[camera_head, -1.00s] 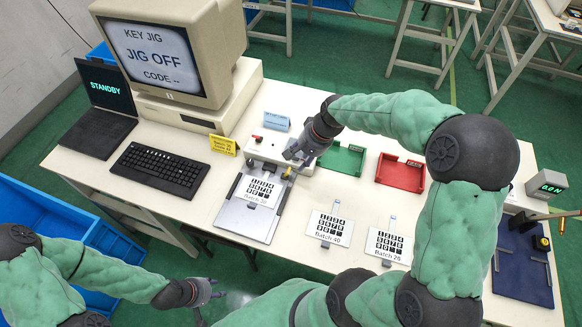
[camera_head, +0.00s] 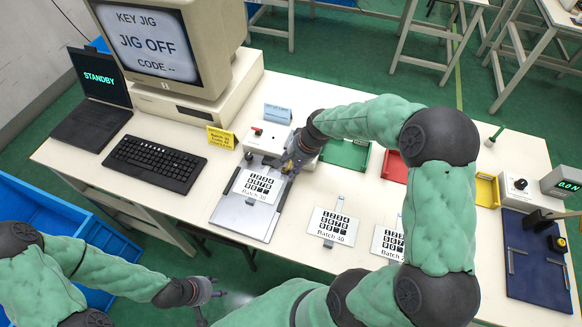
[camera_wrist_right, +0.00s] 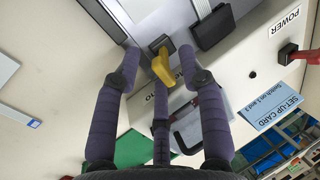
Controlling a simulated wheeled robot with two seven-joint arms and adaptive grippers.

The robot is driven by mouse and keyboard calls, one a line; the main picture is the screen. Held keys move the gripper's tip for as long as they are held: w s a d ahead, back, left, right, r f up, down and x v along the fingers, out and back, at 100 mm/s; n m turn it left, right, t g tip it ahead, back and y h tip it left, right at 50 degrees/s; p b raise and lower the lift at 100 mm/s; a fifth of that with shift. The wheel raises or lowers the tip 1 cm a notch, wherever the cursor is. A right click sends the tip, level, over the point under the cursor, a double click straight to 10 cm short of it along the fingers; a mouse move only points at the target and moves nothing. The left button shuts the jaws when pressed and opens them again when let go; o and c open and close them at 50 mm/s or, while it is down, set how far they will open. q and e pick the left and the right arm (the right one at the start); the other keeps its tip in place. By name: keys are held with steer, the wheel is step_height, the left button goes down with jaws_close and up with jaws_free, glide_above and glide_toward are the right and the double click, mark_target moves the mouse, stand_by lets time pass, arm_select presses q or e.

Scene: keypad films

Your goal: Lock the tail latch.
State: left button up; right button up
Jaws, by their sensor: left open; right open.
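The tail latch appears as a yellow lever (camera_wrist_right: 163,70) on a dark pivot at the edge of the jig's white box in the right wrist view. My right gripper (camera_wrist_right: 160,58) is open, with its purple fingers on either side of the lever; I cannot tell whether they touch it. In the head view my right gripper (camera_head: 290,163) is over the jig's right end and largely covers the lever. A film labelled Batch 30 (camera_head: 257,186) lies on the grey jig plate (camera_head: 240,217). My left gripper (camera_head: 207,291) is open and empty in front of the table.
The white jig box has a red power switch (camera_wrist_right: 290,54). A blue set-up card (camera_wrist_right: 272,107) stands behind it. Green (camera_head: 345,154) and red (camera_head: 393,166) trays lie to the right. Batch 40 film (camera_head: 332,226) and another film (camera_head: 388,243) lie in front of them. The monitor (camera_head: 155,45) reads JIG OFF.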

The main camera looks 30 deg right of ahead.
steer(key=shift+w+f, duration=0.1)
steer(key=shift+f, duration=0.15)
jaws_close()
steer(key=b, duration=0.2)
steer(key=t+y+b, duration=0.1)
steer(key=shift+s+d+f+b, duration=0.15)
steer(key=shift+s+f+b, duration=0.1)
steer(key=shift+f+b, duration=0.15)
steer(key=shift+t+b, duration=0.3)
steer(key=shift+b, duration=0.3)
steer(key=shift+r, duration=0.1)
